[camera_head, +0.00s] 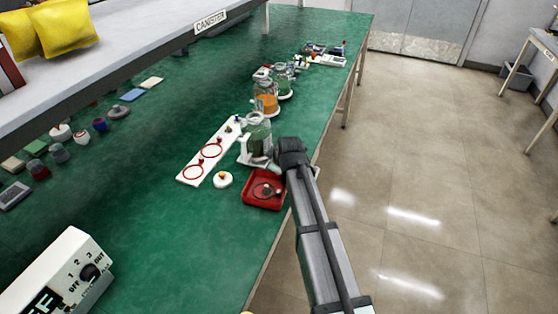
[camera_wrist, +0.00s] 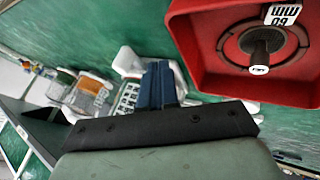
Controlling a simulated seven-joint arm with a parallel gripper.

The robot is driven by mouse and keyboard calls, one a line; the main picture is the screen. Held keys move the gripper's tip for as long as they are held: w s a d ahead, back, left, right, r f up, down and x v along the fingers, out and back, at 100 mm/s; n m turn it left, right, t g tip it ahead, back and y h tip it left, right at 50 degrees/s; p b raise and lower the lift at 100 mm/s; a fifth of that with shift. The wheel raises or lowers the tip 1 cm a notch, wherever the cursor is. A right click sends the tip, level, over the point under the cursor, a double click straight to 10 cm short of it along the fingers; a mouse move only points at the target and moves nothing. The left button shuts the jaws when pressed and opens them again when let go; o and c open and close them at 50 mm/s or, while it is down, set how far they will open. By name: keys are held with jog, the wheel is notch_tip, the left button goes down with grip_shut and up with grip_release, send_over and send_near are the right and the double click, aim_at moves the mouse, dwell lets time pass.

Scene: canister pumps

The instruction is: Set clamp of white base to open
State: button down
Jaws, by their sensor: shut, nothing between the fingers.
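The white base (camera_head: 246,158) stands near the table's right edge in the head view, under a clear canister (camera_head: 258,135) with green contents. My gripper (camera_head: 275,167) is low at the base's right front side, and my arm hides part of that side. In the wrist view my gripper's fingers (camera_wrist: 160,84) are together and empty. White parts (camera_wrist: 128,62), seemingly of the base, show right behind and beside the fingers. I cannot tell whether the fingers touch them. The clamp and its setting cannot be made out clearly.
A red tray (camera_head: 248,200) holding a dark round part is close in front of my gripper. A white round piece (camera_head: 223,180) and a white board with red rings (camera_head: 187,178) lie left. An orange-filled canister (camera_head: 265,97) stands behind.

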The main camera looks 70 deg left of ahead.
jog(key=shift+w+a+f, duration=0.15)
jog(key=shift+w+a, duration=0.6)
jog(key=shift+a, duration=0.1)
jog(key=shift+w+a+f, duration=0.1)
jog(key=shift+w+a, duration=0.6)
jog(key=shift+a, duration=0.1)
jog(key=shift+w, duration=0.1)
jog(key=shift+w+a+n, duration=0.2)
jog(key=shift+w+n, duration=0.05)
jog(key=shift+n, duration=0.05)
jog(key=shift+w+a+n+g, duration=0.75)
jog(key=shift+w+n+g, duration=0.15)
jog(key=shift+n, duration=0.2)
jog(key=w+a+n+g, duration=0.1)
jog(key=a+n+g, duration=0.1)
jog(key=n, duration=0.1)
jog(key=w+a+n+h, duration=0.1)
jog(key=shift+w+a+n+g, duration=0.3)
jog(key=shift+a+g, duration=0.05)
jog(key=shift+g, duration=0.05)
jog(key=a+n, duration=0.1)
jog(key=a+n+g+h, duration=0.1)
jog(key=a+n, duration=0.1)
jog(key=shift+w+g+h, duration=0.3)
jog(key=shift+w, duration=0.05)
jog(key=shift+a, duration=0.45)
